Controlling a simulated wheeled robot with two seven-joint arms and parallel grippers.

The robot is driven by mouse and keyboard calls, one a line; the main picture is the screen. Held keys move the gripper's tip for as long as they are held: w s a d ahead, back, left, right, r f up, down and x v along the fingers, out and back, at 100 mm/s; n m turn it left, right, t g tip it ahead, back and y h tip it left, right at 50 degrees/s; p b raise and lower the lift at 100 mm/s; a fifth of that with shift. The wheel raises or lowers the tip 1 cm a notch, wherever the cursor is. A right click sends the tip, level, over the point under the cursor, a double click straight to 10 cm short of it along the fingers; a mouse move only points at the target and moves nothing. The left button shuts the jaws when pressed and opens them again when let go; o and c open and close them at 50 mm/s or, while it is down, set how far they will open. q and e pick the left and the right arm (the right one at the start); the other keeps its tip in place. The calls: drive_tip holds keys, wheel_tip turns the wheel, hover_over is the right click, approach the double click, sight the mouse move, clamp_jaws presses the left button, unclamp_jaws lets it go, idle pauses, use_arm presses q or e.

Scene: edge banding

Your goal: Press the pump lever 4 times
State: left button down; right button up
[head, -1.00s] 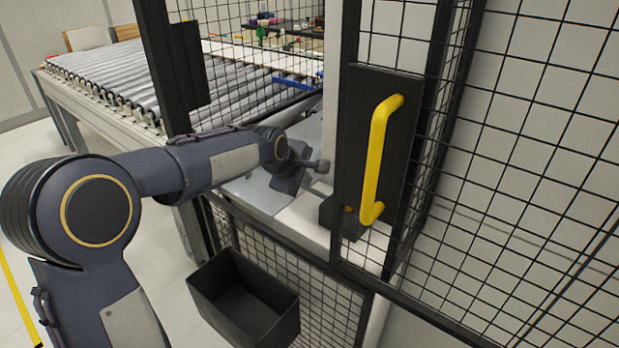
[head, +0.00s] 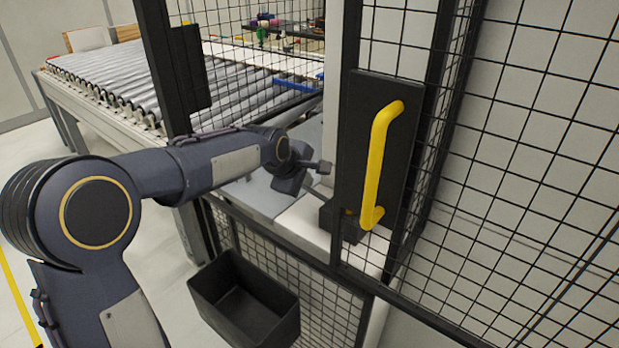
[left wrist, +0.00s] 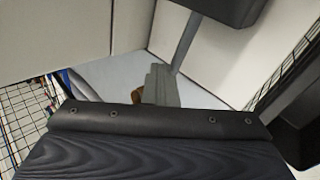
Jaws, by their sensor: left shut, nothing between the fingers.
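The pump is a dark block (head: 335,222) on the light ledge behind the fence opening, partly hidden by the door panel. A thin grey lever (head: 319,191) runs from it toward my left gripper (head: 297,180), which reaches in through the opening and is shut and empty. In the left wrist view, the lever (left wrist: 186,42) runs down from a dark block (left wrist: 220,8) to the grey fingers (left wrist: 161,85). The lever's near end is hidden behind the fingers, so I cannot tell if they touch. My right gripper is out of view.
A black door panel with a yellow handle (head: 378,165) stands right of the opening, with mesh fence (head: 530,160) beyond. A black open bin (head: 244,298) hangs below the opening. A roller conveyor (head: 150,85) lies behind at the left.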

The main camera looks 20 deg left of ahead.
use_arm(q)
drive_tip(key=shift+s+d+r+p, duration=0.2)
drive_tip(key=shift+d+r+p, duration=0.35)
drive_tip(key=shift+r, duration=0.25)
drive_tip(key=shift+s+d+r+p, duration=0.15)
drive_tip(key=shift+d+r+p, duration=0.3)
drive_tip(key=shift+r, duration=0.3)
drive_tip(key=r+p, duration=0.1)
drive_tip(key=d+r+p, duration=0.1)
drive_tip(key=r, duration=0.1)
drive_tip(key=d+r+p, duration=0.1)
drive_tip(key=shift+s+d+r, duration=0.1)
drive_tip(key=shift+s+r, duration=0.1)
drive_tip(key=shift+s, duration=0.2)
